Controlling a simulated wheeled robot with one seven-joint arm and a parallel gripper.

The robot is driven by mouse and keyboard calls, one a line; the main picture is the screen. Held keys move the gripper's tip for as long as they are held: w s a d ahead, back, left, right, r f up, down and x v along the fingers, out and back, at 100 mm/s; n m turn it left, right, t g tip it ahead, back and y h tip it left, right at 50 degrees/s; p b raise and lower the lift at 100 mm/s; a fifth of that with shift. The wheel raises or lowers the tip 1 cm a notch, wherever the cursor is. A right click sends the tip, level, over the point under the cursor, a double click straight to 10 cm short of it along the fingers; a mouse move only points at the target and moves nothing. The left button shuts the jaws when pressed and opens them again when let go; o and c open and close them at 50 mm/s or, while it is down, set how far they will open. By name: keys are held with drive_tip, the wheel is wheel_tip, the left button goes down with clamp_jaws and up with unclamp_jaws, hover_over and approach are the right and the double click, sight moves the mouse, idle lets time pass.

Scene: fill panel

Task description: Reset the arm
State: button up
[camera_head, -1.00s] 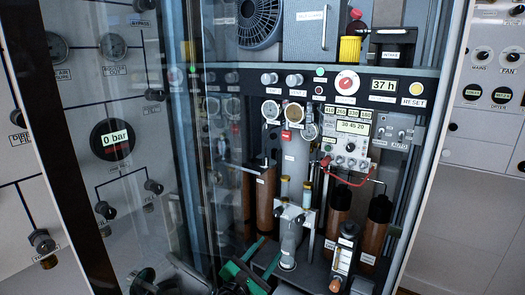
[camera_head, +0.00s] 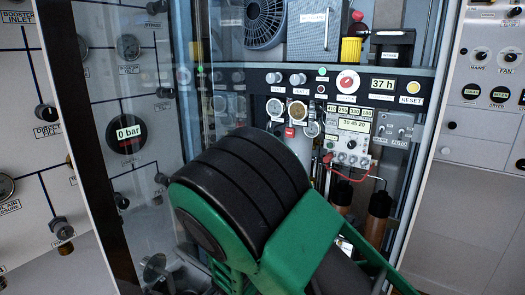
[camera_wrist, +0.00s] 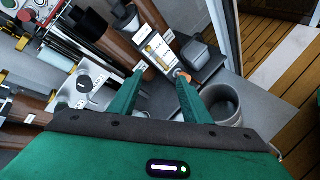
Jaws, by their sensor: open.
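My gripper (camera_wrist: 161,76) shows in the wrist view with its two green fingers apart and nothing between them. The fingers point at the lower part of the fill panel, near a flow meter with a white label plate (camera_wrist: 158,48) and an orange knob (camera_wrist: 184,74). I cannot tell if a fingertip touches it. In the head view my green and black arm (camera_head: 245,190) rises large in front of the cabinet and hides its lower middle. My gripper's fingertips cannot be made out there.
The open-fronted cabinet has a control strip with a 37 h display (camera_head: 382,84) and a clear door at left. A 0 bar gauge (camera_head: 128,133) is on the left panel. A grey cylindrical cup (camera_wrist: 222,105) stands right of my fingers. Wooden floor (camera_wrist: 270,50) shows at right.

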drive_tip(key=s+d+r+m+g+y, duration=0.3)
drive_tip(key=s+d+m+g+y, duration=0.15)
drive_tip(key=d+m, duration=0.4)
drive_tip(key=s+d+r+m+t+y, duration=0.1)
drive_tip(key=s+d+r+m+y, duration=0.2)
drive_tip(key=s+r, duration=0.35)
drive_tip(key=s+d+r+m+y, duration=0.2)
drive_tip(key=s+r+m, duration=0.3)
drive_tip(key=r, duration=0.3)
drive_tip(key=s+d+f+m+g, duration=0.1)
drive_tip(key=s+d+m+g, duration=0.1)
drive_tip(key=s+d, duration=0.3)
drive_tip(key=s+d+f+m+g, duration=0.1)
drive_tip(key=s+d+m, duration=0.3)
drive_tip(key=s, duration=0.8)
drive_tip(key=shift+d+f+m+g, duration=0.15)
drive_tip(key=shift+d+m+g, duration=0.2)
drive_tip(key=shift+d+g, duration=0.65)
drive_tip(key=shift+s+d, duration=0.1)
